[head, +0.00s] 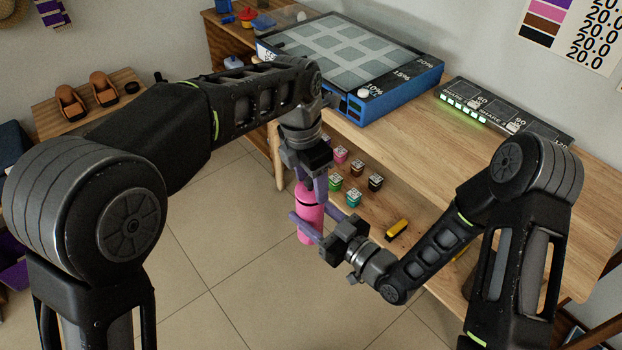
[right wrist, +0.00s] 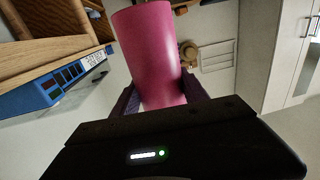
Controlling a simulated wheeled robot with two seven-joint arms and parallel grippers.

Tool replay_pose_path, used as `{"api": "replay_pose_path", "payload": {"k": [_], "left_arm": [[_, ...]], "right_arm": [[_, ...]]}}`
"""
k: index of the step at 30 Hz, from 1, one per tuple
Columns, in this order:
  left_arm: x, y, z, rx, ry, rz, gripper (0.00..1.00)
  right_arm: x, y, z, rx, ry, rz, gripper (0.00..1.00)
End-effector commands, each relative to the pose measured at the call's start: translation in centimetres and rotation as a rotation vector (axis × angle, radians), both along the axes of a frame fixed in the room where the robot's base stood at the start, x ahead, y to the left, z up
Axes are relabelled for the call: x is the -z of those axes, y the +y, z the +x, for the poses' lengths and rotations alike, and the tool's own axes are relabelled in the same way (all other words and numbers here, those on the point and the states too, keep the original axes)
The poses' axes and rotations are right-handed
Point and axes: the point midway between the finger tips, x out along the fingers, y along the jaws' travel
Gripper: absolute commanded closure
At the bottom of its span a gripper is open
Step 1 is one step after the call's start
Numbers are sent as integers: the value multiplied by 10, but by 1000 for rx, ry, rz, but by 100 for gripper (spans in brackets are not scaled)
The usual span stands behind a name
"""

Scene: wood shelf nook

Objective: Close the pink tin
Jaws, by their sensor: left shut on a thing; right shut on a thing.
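The pink tin (head: 309,222) is held upright in the air in front of the wooden table in the head view. A dark line runs around it near its upper part. My left gripper (head: 312,186) comes from above and is shut on the top part of the tin. My right gripper (head: 318,230) comes from the right and is shut on the lower body. In the right wrist view, the tin (right wrist: 152,50) stands between the fingers of my right gripper (right wrist: 160,100). The left fingers hide part of the tin's top, so I cannot tell how the lid sits.
A wooden table (head: 480,150) bears a blue-sided panel (head: 395,98) and a dark display strip (head: 500,112). Several small coloured jars (head: 354,197) and a yellow item (head: 397,229) lie on the lower shelf behind the tin. The tiled floor (head: 215,240) is clear.

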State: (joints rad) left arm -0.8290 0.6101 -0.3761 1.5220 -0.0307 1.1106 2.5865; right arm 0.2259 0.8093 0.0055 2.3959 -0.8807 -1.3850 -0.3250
Motion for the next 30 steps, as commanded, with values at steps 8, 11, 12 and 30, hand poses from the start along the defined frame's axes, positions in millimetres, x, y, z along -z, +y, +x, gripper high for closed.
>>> {"api": "replay_pose_path", "payload": {"k": [8,11,12,30], "left_arm": [[2,0,0,0,0,0,82],[4,0,0,0,0,0,82],[5,0,0,0,0,0,82],[13,0,0,1,0,0,29]], "right_arm": [[0,0,0,0,-1,1,100],[0,0,0,0,-1,1,100],[0,0,0,0,-1,1,100],[0,0,0,0,-1,1,100]]}}
